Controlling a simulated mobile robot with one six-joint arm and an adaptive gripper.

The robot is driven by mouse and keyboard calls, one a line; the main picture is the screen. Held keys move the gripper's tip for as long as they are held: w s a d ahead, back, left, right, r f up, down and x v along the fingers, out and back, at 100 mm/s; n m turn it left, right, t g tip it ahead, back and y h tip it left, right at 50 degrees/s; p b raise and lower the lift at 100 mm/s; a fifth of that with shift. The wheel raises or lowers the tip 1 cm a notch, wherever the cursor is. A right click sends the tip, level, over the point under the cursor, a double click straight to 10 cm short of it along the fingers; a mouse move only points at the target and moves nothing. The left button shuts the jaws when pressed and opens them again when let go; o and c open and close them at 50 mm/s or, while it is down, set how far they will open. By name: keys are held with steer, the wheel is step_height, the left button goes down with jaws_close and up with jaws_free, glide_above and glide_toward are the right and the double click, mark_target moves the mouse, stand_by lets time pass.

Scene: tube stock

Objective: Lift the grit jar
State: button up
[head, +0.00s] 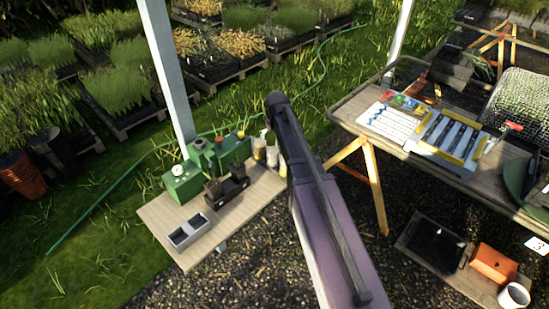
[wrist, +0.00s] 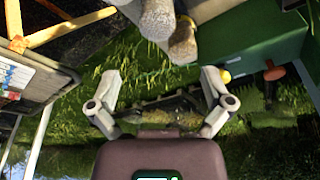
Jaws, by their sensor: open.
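Several small jars stand close together on the right end of a small wooden bench in the head view, among them a pale jar (head: 259,150) and a yellowish jar (head: 272,156). Labels are too small to read, so I cannot tell which is the grit jar. In the wrist view, two greyish, rounded containers (wrist: 157,18) (wrist: 183,42) show at the top centre, cut off or partly overlapping. My gripper (wrist: 160,80) is open with nothing between its fingers, apart from these containers. In the head view, my arm hides the gripper.
A green machine (head: 185,183) stands beside the jars; its green body also shows in the wrist view (wrist: 255,45). A black holder (head: 226,186) and a grey two-cell tray (head: 189,232) share the bench (head: 155,222). A larger table (head: 345,110) stands right.

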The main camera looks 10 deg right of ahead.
mark_target(272, 150)
steer(key=shift+b+x, duration=3.55)
steer(key=shift+x, duration=0.4)
steer(key=shift+f, duration=0.15)
steer(key=shift+f+b, duration=0.1)
steer(key=shift+b, duration=0.2)
steer(key=shift+d+b+x, duration=0.2)
steer(key=shift+b+x, duration=2.15)
steer(key=shift+x, duration=0.15)
steer(key=c, duration=1.1)
